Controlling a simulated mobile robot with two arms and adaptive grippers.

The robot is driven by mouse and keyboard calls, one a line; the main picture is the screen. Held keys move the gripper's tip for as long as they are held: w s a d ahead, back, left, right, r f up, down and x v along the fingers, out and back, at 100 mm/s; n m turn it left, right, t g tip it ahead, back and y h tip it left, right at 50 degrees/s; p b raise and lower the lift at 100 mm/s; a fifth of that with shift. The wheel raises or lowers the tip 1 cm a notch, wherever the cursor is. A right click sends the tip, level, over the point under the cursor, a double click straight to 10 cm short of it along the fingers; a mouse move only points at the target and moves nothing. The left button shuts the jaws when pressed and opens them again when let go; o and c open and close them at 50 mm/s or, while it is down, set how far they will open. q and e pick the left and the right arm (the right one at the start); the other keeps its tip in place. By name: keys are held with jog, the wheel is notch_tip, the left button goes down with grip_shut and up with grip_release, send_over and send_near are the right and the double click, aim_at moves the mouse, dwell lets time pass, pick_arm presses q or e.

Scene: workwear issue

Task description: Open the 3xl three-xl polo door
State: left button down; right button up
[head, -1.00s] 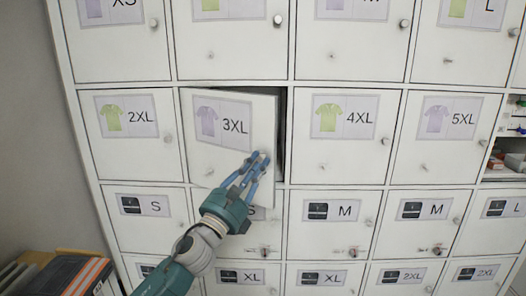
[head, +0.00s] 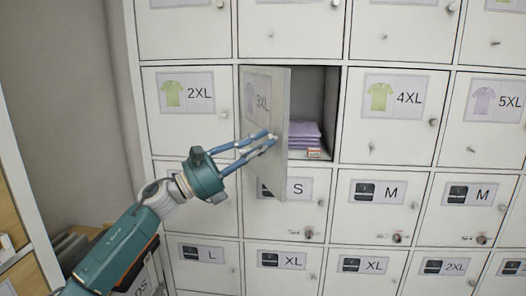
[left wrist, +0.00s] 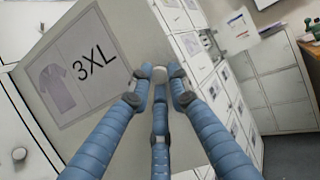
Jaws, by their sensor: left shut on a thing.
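The 3XL polo door (head: 264,120) has a purple polo label and stands well ajar, hinged on its left side. It fills the left of the left wrist view (left wrist: 75,85). My left gripper (head: 270,140) is at the door's free edge. In the left wrist view its blue fingers (left wrist: 160,88) are shut on the door's round knob (left wrist: 160,73). Inside the open compartment (head: 329,100) lies a stack of folded purple polos (head: 304,136) with a small orange-and-white tag (head: 314,153) in front. My right gripper is in neither view.
The neighbouring 2XL door (head: 190,125) and 4XL door (head: 390,130) are shut. Lockers marked S (head: 298,205) and M sit below, some with keys in their locks. A wooden shelf unit (head: 18,190) stands at the far left.

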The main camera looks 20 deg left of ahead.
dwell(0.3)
pick_arm(q)
jog(key=c, duration=1.9)
grip_release()
jog(key=v, duration=1.2)
